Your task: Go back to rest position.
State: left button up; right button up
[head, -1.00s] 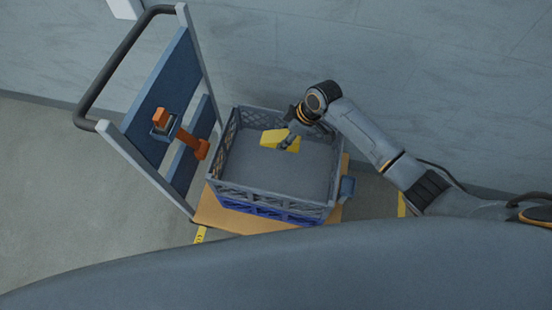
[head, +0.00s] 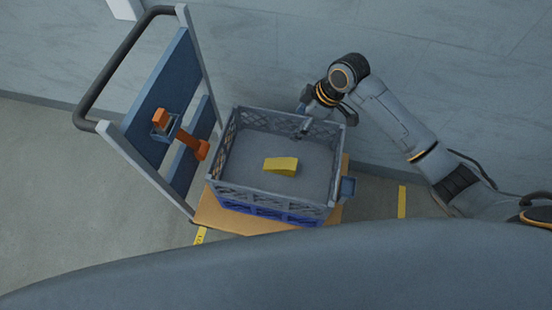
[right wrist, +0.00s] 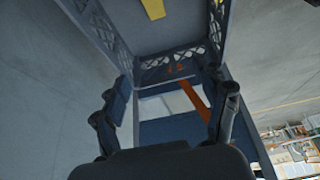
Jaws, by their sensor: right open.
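My right gripper (head: 305,127) is open and empty. In the head view it is at the far right rim of the grey crate (head: 222,150), and I cannot tell if it touches the rim. In the right wrist view its two fingers (right wrist: 170,115) are spread apart with nothing between them. A yellow block (head: 281,166) lies inside the crate, apart from the gripper; a yellow piece also shows at the top of the right wrist view (right wrist: 153,9). My left gripper is not in view.
The crate stands on a cart with a wooden deck (head: 215,214). The cart's blue back panel (head: 170,85) has a dark handle bar and an orange tool-like part (head: 190,142). A grey wall (head: 420,60) is close behind. Yellow tape (head: 402,202) marks the floor.

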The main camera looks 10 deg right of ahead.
jog(key=shift+v, duration=1.15)
